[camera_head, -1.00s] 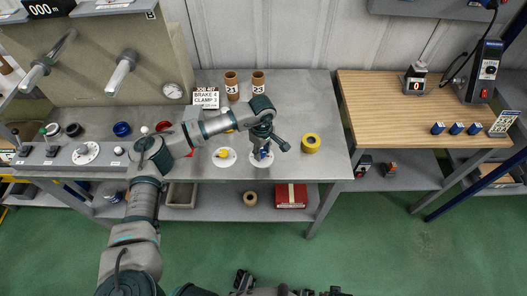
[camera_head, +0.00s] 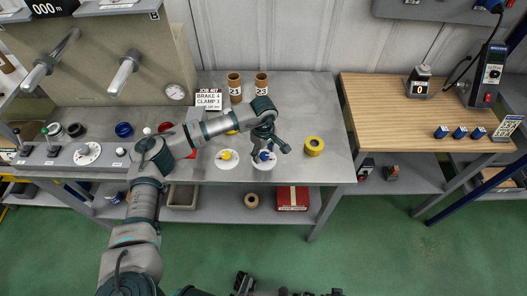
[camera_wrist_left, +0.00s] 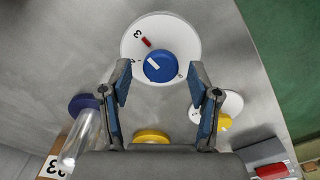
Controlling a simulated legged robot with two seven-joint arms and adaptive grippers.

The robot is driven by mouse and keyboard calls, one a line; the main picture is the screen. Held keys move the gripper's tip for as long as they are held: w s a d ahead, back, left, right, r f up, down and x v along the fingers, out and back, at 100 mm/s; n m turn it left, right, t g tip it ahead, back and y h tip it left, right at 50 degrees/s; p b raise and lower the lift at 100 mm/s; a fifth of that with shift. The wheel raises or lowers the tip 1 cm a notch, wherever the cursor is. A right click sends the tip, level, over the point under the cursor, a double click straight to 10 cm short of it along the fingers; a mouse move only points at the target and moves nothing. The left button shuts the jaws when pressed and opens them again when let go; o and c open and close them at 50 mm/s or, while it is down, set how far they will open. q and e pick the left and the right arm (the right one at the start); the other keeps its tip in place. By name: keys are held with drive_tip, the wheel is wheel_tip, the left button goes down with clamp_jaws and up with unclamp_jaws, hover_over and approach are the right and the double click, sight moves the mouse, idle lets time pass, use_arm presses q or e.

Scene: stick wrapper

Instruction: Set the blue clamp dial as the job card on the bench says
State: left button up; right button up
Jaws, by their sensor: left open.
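The blue clamp dial (camera_head: 264,156) is on a round white plate near the bench's front edge, partly hidden by my left gripper in the head view. In the left wrist view the blue knob (camera_wrist_left: 163,70) carries a white pointer bar. The white plate (camera_wrist_left: 185,35) has a red mark and a 3 beside it, up and left of the knob. My left gripper (camera_wrist_left: 163,88) is open, its fingers apart on either side of the knob's near side, and holds nothing. Contact with the knob cannot be told. The job card (camera_head: 208,99) reads JOB 407, BRAKE 4, CLAMP 3.
A yellow dial (camera_head: 227,155) on another white plate is just left of the blue one. A wooden table (camera_head: 400,105) is at the right.

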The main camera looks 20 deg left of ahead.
sight(264, 154)
use_arm(q)
drive_tip(key=shift+r, duration=0.1)
wheel_tip(264, 154, up, 12)
idle(0.4)
drive_tip(key=shift+f, duration=0.25)
